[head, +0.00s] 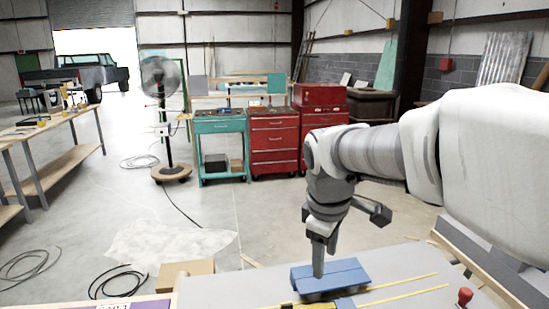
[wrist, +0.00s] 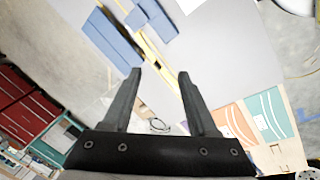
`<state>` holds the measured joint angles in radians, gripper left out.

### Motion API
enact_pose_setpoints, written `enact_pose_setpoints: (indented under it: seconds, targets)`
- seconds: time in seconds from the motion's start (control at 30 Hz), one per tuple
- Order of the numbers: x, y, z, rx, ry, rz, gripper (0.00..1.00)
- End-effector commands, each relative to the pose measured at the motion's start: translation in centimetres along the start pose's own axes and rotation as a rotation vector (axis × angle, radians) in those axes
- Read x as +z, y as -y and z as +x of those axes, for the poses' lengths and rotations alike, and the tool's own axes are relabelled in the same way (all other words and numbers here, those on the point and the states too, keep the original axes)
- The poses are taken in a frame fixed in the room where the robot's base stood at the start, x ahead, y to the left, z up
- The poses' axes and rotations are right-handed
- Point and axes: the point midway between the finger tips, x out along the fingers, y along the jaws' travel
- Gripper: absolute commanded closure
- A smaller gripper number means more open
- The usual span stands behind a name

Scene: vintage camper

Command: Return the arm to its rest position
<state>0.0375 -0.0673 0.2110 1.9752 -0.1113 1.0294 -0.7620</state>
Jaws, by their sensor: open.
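My gripper (head: 318,272) points down over the work table (head: 390,262) in the head view, at the end of my arm, which reaches in from the right. Its tips overlap a blue block-like object (head: 345,273) in that view; I cannot tell the exact gap. In the wrist view my gripper (wrist: 160,74) has its two fingers spread apart with nothing between them. Blue objects (wrist: 112,38) lie beyond the fingertips there, apart from both fingers.
Yellow strips (head: 400,293) lie on the table, with a small red-knobbed item (head: 464,296) at its right. A cardboard box (head: 186,272) is at the front left. Red tool cabinets (head: 272,140), a teal cart (head: 221,145) and a fan (head: 163,110) stand behind. Open floor lies between.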

Motion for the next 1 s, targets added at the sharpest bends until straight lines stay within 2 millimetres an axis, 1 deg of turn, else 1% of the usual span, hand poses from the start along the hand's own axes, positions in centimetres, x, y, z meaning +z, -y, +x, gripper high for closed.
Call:
enact_pose_setpoints:
  seconds: [0.03,0.1,0.3,0.47,0.6,0.7,0.8,1.0]
  targets:
    - [1.1,0.7,-0.8,0.018,-0.010,0.063,0.41]
    - [2.4,1.5,-1.6,0.037,-0.026,0.155,0.41]
    - [6.1,4.1,-3.1,0.076,-0.088,0.421,0.41]
    - [8.8,6.4,-3.7,0.090,-0.154,0.635,0.41]
    - [10.8,8.3,-3.6,0.088,-0.213,0.805,0.41]
    - [11.7,9.3,-3.4,0.081,-0.248,0.898,0.41]
    - [12.3,10.0,-3.2,0.074,-0.271,0.959,0.41]
    - [12.7,10.4,-3.1,0.067,-0.285,0.999,0.41]
